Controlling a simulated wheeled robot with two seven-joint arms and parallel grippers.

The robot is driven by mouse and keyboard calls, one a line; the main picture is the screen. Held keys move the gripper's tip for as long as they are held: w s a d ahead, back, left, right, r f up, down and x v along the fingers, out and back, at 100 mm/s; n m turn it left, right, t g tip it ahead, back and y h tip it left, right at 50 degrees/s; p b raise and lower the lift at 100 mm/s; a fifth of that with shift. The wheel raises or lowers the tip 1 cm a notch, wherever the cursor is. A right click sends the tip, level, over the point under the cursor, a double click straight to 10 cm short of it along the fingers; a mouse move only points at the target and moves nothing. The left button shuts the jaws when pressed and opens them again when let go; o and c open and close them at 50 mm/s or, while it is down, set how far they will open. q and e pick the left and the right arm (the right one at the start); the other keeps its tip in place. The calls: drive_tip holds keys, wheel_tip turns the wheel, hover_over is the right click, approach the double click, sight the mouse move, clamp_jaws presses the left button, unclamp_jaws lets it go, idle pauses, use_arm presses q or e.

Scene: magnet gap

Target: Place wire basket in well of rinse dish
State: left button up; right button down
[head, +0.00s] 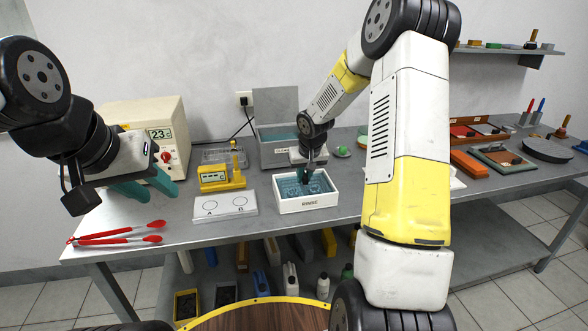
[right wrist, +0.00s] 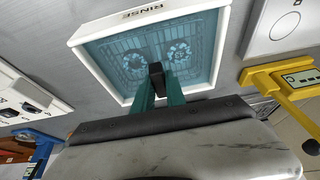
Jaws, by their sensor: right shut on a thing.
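The white rinse dish (head: 308,205), marked RINSE, stands on the grey bench and holds blue liquid. It also shows in the right wrist view (right wrist: 150,17). The wire basket (right wrist: 122,50) is a thin grid with two round gear-like pieces in it. It lies within the dish walls and looks tinted by the liquid; I cannot tell if it touches the bottom. My right gripper (head: 307,178) is over the dish, its teal fingers shut on the basket's dark handle (right wrist: 156,72). My left gripper (head: 146,190) is open and empty above the bench's left part.
A grey open-lidded tank (head: 283,152) stands behind the dish. A white plate marked A and B (head: 224,206) and a yellow meter (head: 214,178) are to its left. Red tongs (head: 120,234) lie at the left front. A cream instrument (head: 150,125) stands behind my left gripper.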

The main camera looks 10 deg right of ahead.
drive_tip(key=c, duration=1.4)
unclamp_jaws()
drive_tip(key=shift+o, duration=0.2)
drive_tip(key=shift+s+r, duration=0.1)
drive_tip(key=shift+r, duration=0.3)
drive_tip(key=s+a+r, duration=0.2)
drive_tip(key=s+r, duration=1.6)
drive_tip(key=r, duration=0.2)
drive_tip(key=s+a+r+t+y, duration=0.1)
drive_tip(key=s+a+r+y, duration=0.1)
drive_tip(key=s, duration=1.3)
drive_tip(key=shift+a+t, duration=0.3)
drive_tip(key=shift+a, duration=0.1)
